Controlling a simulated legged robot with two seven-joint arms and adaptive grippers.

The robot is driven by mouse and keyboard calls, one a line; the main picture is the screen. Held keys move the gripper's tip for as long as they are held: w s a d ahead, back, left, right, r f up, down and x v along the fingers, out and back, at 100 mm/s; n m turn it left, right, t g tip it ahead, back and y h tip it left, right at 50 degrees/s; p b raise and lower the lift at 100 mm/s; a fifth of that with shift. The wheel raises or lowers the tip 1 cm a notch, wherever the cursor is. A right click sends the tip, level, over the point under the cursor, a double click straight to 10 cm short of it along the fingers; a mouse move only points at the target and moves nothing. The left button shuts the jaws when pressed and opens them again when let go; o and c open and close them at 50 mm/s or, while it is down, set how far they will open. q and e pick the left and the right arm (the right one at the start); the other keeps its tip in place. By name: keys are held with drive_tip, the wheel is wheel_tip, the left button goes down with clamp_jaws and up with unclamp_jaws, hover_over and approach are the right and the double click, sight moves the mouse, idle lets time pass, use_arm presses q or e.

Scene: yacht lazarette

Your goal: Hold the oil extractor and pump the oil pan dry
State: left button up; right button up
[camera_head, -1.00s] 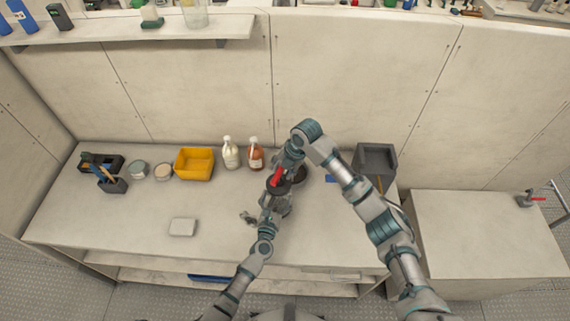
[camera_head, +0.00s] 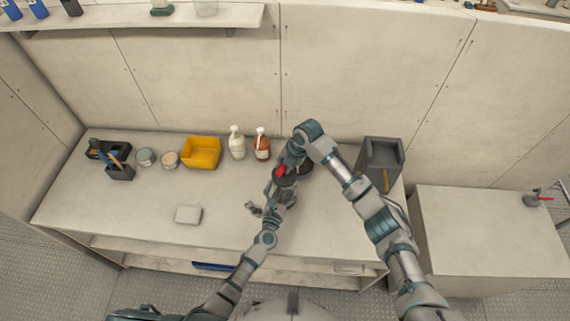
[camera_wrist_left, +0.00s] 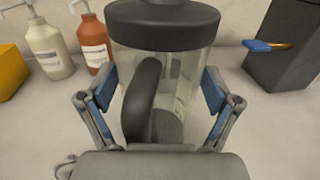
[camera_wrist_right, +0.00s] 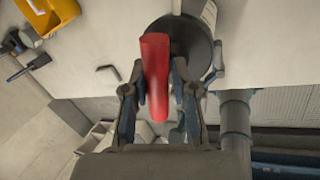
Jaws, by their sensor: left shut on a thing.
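The oil extractor has a clear cylinder (camera_wrist_left: 185,70), a dark lid (camera_wrist_right: 192,45) and a thick black curved part (camera_wrist_left: 142,100) in front. My left gripper (camera_wrist_left: 158,92) is shut on it, its fingers on either side of the body. The red pump handle (camera_wrist_right: 155,75) also shows in the head view (camera_head: 281,171). My right gripper (camera_wrist_right: 158,85) is at the handle, one finger on each side. Whether the fingers press on it is unclear. A dark round thing (camera_head: 306,168) shows partly behind the extractor; I cannot tell if it is the oil pan.
White (camera_head: 237,146) and brown (camera_head: 262,148) pump bottles stand beside a yellow bin (camera_head: 201,152). Two small tins, a tool holder (camera_head: 120,172) and a pale block (camera_head: 188,214) are at left. A dark grey box (camera_head: 382,165) stands at right. The front left bench is mostly clear.

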clamp_jaws()
drive_tip(key=shift+a+r, duration=0.2)
drive_tip(key=shift+r, duration=3.3)
drive_tip(key=shift+f, duration=0.15)
drive_tip(key=shift+f, duration=3.05)
drive_tip(key=shift+a+r, duration=0.1)
drive_tip(key=shift+r, duration=3.1)
drive_tip(key=shift+f, duration=0.2)
